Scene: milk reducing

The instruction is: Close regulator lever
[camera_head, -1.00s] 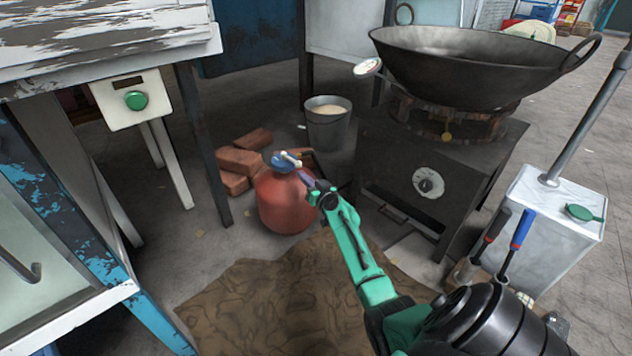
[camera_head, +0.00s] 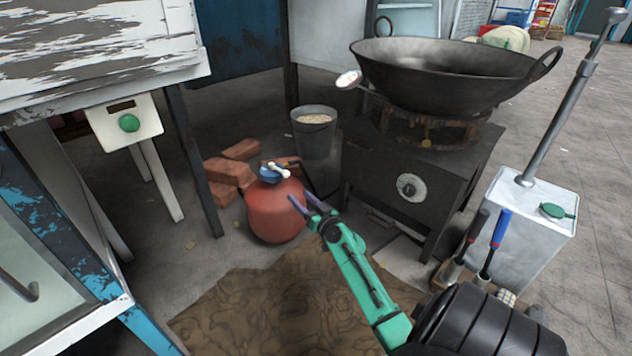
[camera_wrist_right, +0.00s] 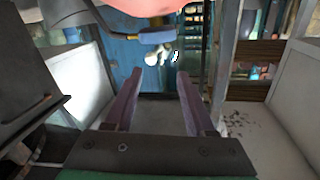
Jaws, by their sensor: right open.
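A red gas cylinder (camera_head: 275,212) stands on the floor. A blue regulator (camera_head: 270,174) with a white lever (camera_head: 280,170) sits on its top. My right gripper (camera_head: 304,201) is open and empty, with its purple fingers at the right front of the cylinder, a little below the lever in the picture. In the right wrist view the blue regulator (camera_wrist_right: 152,37) and white lever (camera_wrist_right: 156,55) show just beyond the gap between the spread fingers (camera_wrist_right: 158,82). The fingers appear apart from the lever. My left gripper is not in view.
Bricks (camera_head: 228,172) lie behind and left of the cylinder, and a grey bucket (camera_head: 315,140) stands behind it. A black stove (camera_head: 405,190) with a large wok (camera_head: 445,75) stands right. A brown mat (camera_head: 265,315) lies in front. A table leg (camera_head: 192,150) is at left.

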